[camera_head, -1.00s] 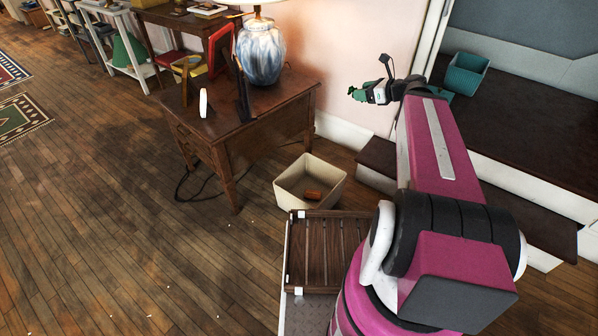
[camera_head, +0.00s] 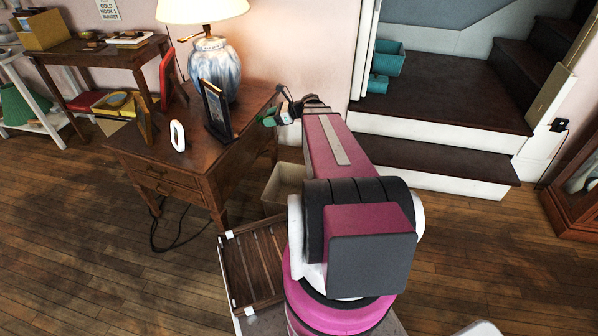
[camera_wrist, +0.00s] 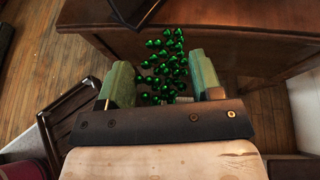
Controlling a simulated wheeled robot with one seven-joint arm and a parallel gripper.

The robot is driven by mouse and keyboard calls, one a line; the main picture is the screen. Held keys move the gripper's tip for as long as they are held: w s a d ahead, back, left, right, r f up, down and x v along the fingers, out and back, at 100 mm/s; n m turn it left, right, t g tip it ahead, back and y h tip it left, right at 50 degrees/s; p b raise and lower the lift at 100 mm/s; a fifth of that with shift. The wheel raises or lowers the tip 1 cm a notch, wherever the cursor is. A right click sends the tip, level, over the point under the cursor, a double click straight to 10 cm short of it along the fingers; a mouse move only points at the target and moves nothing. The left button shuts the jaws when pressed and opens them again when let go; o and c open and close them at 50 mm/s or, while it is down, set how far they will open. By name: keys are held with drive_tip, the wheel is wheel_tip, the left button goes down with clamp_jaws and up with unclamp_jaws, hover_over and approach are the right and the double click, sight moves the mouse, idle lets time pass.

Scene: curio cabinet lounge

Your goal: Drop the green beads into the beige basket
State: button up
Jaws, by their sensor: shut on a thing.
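My gripper (camera_head: 268,120) shows in the head view in front of the desk's right side, raised above the floor. In the wrist view, my gripper (camera_wrist: 161,84) has its two green fingers apart, with a bunch of shiny green beads (camera_wrist: 168,62) between and beyond them. It is shut on the beads, which hang in a loose cluster. The beige basket (camera_head: 283,184) stands on the floor right of the desk, partly hidden behind my arm; its inside is mostly hidden. The head view does not clearly separate the beads from the green fingers.
A wooden desk (camera_head: 165,185) holds a lamp (camera_head: 214,68) and picture frames (camera_head: 215,112) close to my gripper. A slatted wooden rack (camera_head: 255,265) lies before the basket. Dark steps (camera_head: 430,150) rise at right. Floor at left is open.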

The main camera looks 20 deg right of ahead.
drive_tip(key=d+f+n+g, duration=0.1)
drive_tip(key=d+f, duration=0.3)
drive_tip(key=f, duration=1)
drive_tip(key=w+d+f+n+g, duration=0.1)
drive_tip(key=d+f, duration=0.4)
drive_tip(key=f, duration=0.8)
drive_tip(key=d+f+n+g+y, duration=0.1)
drive_tip(key=d+f, duration=0.4)
drive_tip(key=f, duration=0.9)
drive_tip(key=shift+w+f+g, duration=0.15)
drive_tip(key=shift+f+g, duration=0.15)
drive_tip(key=shift+f, duration=0.05)
drive_tip(key=o, duration=1.2)
drive_tip(key=shift+d, duration=0.1)
drive_tip(key=v, duration=1)
drive_tip(key=shift+d, duration=0.35)
